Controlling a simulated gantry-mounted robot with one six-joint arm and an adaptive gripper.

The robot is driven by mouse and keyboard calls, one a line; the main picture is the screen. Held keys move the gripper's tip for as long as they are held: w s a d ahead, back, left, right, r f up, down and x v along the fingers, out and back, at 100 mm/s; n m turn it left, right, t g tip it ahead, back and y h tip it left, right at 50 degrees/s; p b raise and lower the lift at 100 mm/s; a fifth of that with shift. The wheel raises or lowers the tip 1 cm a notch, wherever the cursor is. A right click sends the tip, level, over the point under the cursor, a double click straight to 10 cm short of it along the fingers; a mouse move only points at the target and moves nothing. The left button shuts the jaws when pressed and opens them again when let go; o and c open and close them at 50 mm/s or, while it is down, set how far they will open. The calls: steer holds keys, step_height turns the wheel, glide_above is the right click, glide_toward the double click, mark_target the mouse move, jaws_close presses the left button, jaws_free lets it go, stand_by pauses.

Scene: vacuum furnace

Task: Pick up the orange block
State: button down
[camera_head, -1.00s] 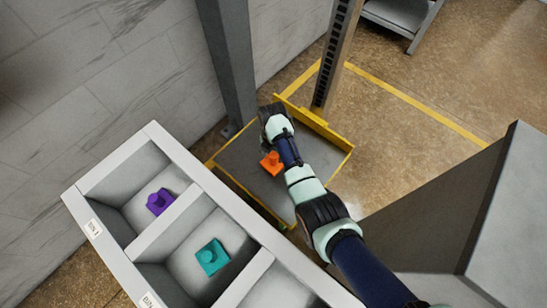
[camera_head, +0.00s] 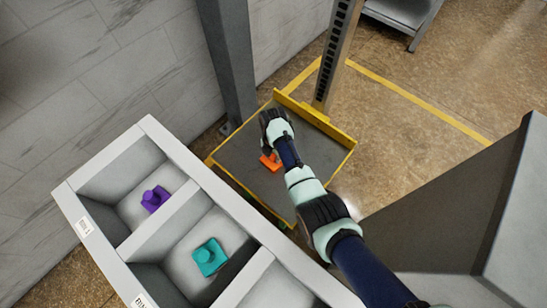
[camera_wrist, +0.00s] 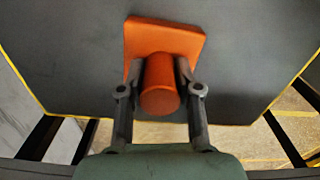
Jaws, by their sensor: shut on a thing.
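The orange block (camera_head: 270,161) is a flat base with a round knob on top. It is over the dark grey platform with yellow edges (camera_head: 238,160); I cannot tell whether it touches the platform. In the wrist view the orange block (camera_wrist: 165,45) is in the upper middle, with its knob toward the camera. My gripper (camera_wrist: 159,75) is shut with one finger on each side of the knob. In the head view my arm and wrist hide part of the block and the fingers.
A grey bin rack (camera_head: 145,240) stands at the lower left. One compartment holds a purple block (camera_head: 155,198), another a teal block (camera_head: 209,257). A grey post (camera_head: 228,60) and a slotted upright (camera_head: 333,55) rise beside the platform. A large grey cabinet (camera_head: 440,210) is at right.

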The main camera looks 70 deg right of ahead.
steer(key=shift+r, duration=0.1)
stand_by(0.3)
step_height(320, 180, up, 20)
steer(key=p, duration=0.9)
